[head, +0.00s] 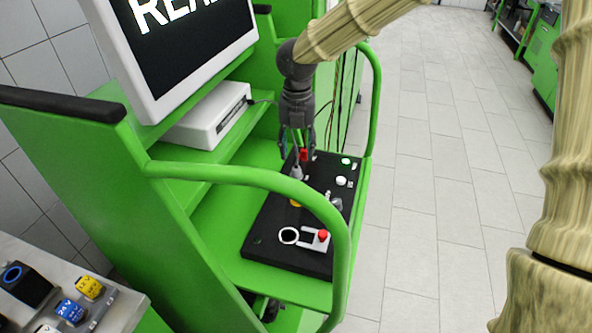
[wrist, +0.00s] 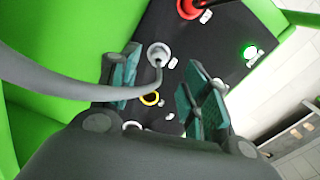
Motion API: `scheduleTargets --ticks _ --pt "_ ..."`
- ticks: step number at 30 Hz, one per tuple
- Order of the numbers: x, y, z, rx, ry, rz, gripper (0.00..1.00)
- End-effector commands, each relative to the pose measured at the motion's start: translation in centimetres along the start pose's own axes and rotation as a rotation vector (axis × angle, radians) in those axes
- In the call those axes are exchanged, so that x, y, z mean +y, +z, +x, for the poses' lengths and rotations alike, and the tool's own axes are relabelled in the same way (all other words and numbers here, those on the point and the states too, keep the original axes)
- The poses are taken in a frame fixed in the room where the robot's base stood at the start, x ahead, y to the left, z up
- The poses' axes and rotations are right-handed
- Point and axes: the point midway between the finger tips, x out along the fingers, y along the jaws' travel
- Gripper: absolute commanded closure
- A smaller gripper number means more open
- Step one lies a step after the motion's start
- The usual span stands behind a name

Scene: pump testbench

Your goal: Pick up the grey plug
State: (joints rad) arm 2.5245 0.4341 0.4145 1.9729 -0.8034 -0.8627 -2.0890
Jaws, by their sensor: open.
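The grey plug (wrist: 159,53) sits on the black panel (head: 268,227) with a grey cable running from it across the left of the wrist view. In the head view the grey plug (head: 296,172) shows small, just below my gripper (head: 297,143). My gripper points down over the panel. In the wrist view my gripper (wrist: 161,84) has its two teal-padded fingers spread apart, with nothing held between them. The plug appears beyond the fingertips, in the gap between them. I cannot tell whether a finger touches the cable.
A red connector (wrist: 189,8) stands close behind the plug. A yellow ring (wrist: 150,98), a lit green button (wrist: 250,52) and a red button (head: 323,235) are also on the panel. A green rail (head: 250,178) curves around the panel, and a monitor (head: 180,50) stands behind.

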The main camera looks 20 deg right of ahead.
Motion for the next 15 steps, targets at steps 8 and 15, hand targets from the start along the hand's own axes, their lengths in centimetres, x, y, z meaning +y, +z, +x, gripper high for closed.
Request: scheduleTargets --ticks 8,15 --pt "0.0 -0.1 1.8 0.002 -0.002 0.000 0.53" --pt "0.0 -0.9 4.6 0.004 -0.003 0.000 0.53"
